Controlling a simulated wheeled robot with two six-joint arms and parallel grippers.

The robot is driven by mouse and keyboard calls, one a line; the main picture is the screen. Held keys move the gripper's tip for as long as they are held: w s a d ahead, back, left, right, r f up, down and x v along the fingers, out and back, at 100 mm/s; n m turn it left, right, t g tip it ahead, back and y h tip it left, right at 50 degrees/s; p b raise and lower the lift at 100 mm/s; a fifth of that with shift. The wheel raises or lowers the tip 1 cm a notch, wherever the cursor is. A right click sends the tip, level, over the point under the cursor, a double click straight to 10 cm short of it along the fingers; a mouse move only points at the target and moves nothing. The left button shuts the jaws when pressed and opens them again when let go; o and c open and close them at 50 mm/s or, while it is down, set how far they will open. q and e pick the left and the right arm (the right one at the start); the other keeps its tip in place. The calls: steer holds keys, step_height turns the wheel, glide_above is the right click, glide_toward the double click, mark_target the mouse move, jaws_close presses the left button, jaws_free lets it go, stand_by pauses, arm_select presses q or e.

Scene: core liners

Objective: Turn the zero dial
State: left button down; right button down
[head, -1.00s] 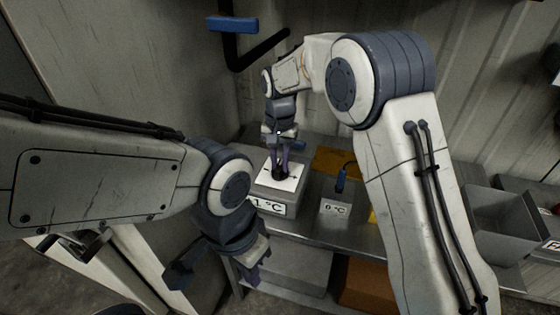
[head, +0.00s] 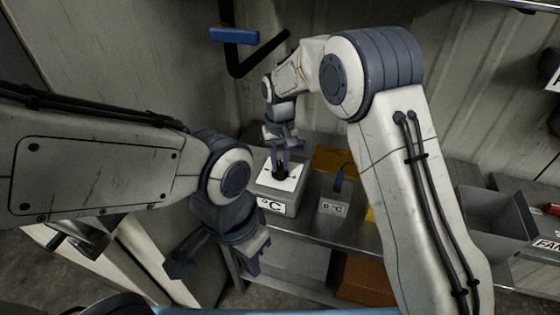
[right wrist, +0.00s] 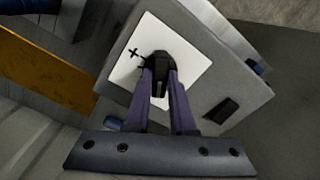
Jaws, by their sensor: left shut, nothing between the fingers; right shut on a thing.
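The zero dial (right wrist: 159,64) is a dark knob on a white plate (right wrist: 191,61) with a plus mark, atop a grey box (head: 301,194) with a "°C" label. My right gripper (head: 281,174) points down at the plate. In the right wrist view its purple fingers (right wrist: 164,92) are shut on the dial, covering part of it. My left gripper (head: 254,264) is shut and empty, low in front of the bench and apart from the box.
A smaller block labelled "0 °C" (head: 333,206) with a blue-handled probe (head: 339,180) stands right of the box. An orange-brown sheet (head: 330,158) lies behind. A grey open bin (head: 492,215) is at right. My right forearm crosses above the bench.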

mark_target(280, 166)
steer(key=shift+w, duration=0.1)
steer(key=c, duration=0.8)
jaws_free()
steer(key=shift+o, duration=0.2)
step_height(280, 166, up, 11)
steer(key=shift+f, duration=0.2)
steer(key=s+d+f+m+t, duration=0.1)
steer(key=s+d+f, duration=0.3)
steer(key=s+d, duration=0.55)
steer(key=s+d+f+m+t, duration=0.15)
steer(key=s+d+f, duration=0.25)
steer(key=s+d, duration=0.55)
steer(key=s+a+r+n, duration=0.2)
steer(key=s+a, duration=0.2)
steer(key=s+a+r+n+g, duration=0.1)
steer(key=s+a+n, duration=0.2)
steer(key=s+a, duration=0.2)
steer(key=s+a+r+n+g+y, duration=0.1)
steer(key=s+a+r+n, duration=0.1)
steer(key=s+a, duration=0.2)
steer(key=shift+s+a+r, duration=0.2)
steer(key=shift+a+r, duration=0.1)
steer(key=shift+a, duration=0.25)
